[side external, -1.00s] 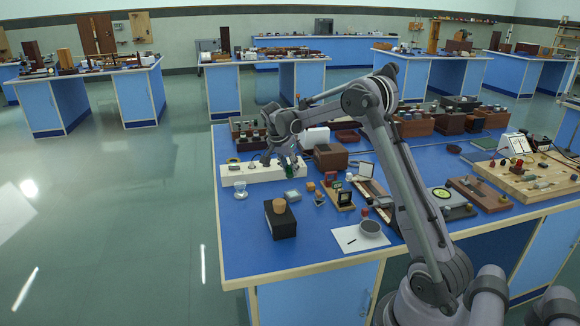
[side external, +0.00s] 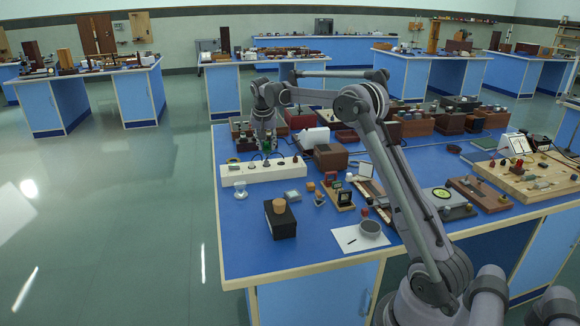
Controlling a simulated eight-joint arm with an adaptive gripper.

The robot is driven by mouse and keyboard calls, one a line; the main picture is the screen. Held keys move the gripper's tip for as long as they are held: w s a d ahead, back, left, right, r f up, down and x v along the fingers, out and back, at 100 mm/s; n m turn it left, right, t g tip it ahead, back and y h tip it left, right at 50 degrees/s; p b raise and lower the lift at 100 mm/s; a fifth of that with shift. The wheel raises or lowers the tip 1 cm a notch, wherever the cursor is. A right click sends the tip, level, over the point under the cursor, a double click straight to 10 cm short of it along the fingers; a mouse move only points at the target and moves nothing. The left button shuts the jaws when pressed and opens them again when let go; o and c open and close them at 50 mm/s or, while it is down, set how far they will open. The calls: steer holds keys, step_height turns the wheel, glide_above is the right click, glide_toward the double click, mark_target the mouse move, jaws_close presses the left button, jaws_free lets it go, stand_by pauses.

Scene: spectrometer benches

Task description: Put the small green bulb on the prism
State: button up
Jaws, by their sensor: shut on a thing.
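My gripper (side external: 266,146) is near the left back of the blue bench, pointing down. It is shut on the small green bulb (side external: 266,148), of which only a little green shows between the fingers. The bulb appears above or just behind the long white block (side external: 262,174); the exact gap cannot be told. A small pale, glassy block (side external: 292,197) lies on the bench in front of the white block and may be the prism, but it is too small to be sure.
A clear glass piece (side external: 240,189) stands at the left edge. A black box (side external: 282,224) with a cork-coloured top stands in front. A brown box (side external: 330,157) is right of my gripper. Wooden boxes crowd the back; bare blue bench shows at the front left.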

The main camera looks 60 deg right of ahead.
steer(key=w+a+f, duration=0.4)
steer(key=w, duration=0.1)
steer(key=w+a+f, duration=0.2)
steer(key=w, duration=0.1)
steer(key=shift+w+f, duration=0.1)
steer(key=shift+f, duration=2)
steer(key=shift+f, duration=0.15)
steer(key=o, duration=0.9)
steer(key=shift+o, duration=0.2)
